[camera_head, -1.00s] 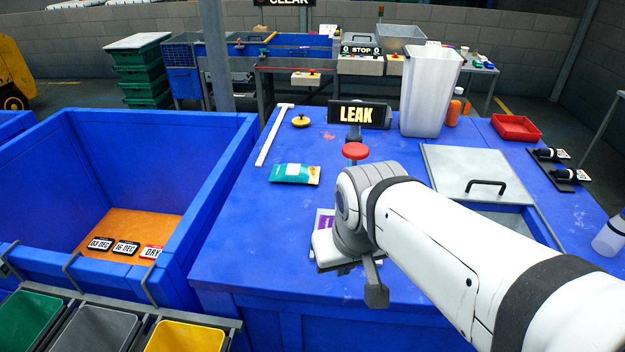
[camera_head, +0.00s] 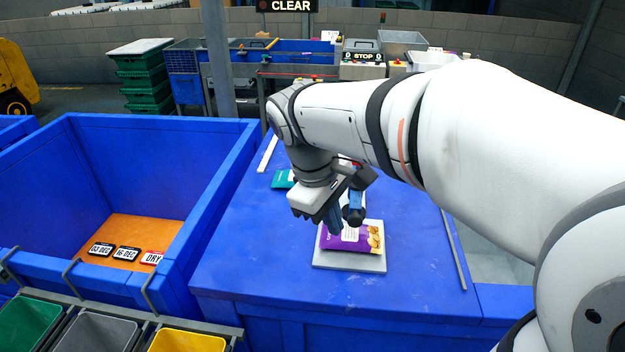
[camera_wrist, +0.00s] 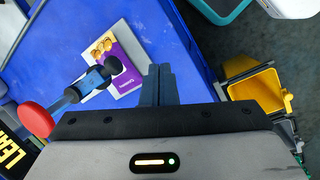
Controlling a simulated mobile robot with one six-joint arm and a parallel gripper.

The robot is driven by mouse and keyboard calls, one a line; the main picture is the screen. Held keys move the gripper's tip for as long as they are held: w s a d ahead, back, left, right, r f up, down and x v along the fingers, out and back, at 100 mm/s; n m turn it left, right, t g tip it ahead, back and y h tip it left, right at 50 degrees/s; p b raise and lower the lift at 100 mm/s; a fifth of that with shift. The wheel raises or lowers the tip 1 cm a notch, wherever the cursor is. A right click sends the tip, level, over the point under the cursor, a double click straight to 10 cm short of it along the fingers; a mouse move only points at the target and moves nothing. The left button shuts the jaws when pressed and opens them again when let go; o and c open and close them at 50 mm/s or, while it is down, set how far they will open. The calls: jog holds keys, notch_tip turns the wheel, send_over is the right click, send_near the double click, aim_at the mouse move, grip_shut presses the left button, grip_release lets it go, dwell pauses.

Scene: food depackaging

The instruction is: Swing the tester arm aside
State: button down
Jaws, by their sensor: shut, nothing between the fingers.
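The tester arm has a blue shaft (camera_wrist: 90,79) with a black round end (camera_wrist: 113,65) and a red knob (camera_wrist: 36,120) at its other end in the wrist view. Its black end (camera_head: 353,214) stands over a purple packet (camera_head: 352,238) on a white plate (camera_head: 348,265); whether it touches the packet is unclear. My gripper (camera_head: 333,220) is shut and empty, just left of the arm's end in the head view. In the wrist view my fingers (camera_wrist: 159,84) are right of that end, with a small visible gap. My arm hides most of the tester in the head view.
A LEAK display (camera_wrist: 12,152) is at the wrist view's left edge. A teal packet (camera_head: 283,179) is partly hidden behind my gripper. A deep blue bin (camera_head: 90,160) stands left of the table. The blue table front (camera_head: 260,275) is clear.

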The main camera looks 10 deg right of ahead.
jog(key=w+a+r+n+g+h, duration=0.1)
jog(key=w+a+r+n+h, duration=0.2)
jog(key=w+a+n+h, duration=0.2)
jog(key=w+a+n, duration=0.2)
jog(key=w+a, duration=0.1)
jog(key=shift+w+n, duration=0.3)
jog(key=shift+w, duration=0.05)
jog(key=d+r+p+x, duration=0.1)
jog(key=d+x, duration=0.1)
jog(key=x, duration=1)
jog(key=shift+s+d, duration=0.25)
jog(key=shift+s, duration=0.1)
jog(key=shift+r, duration=0.1)
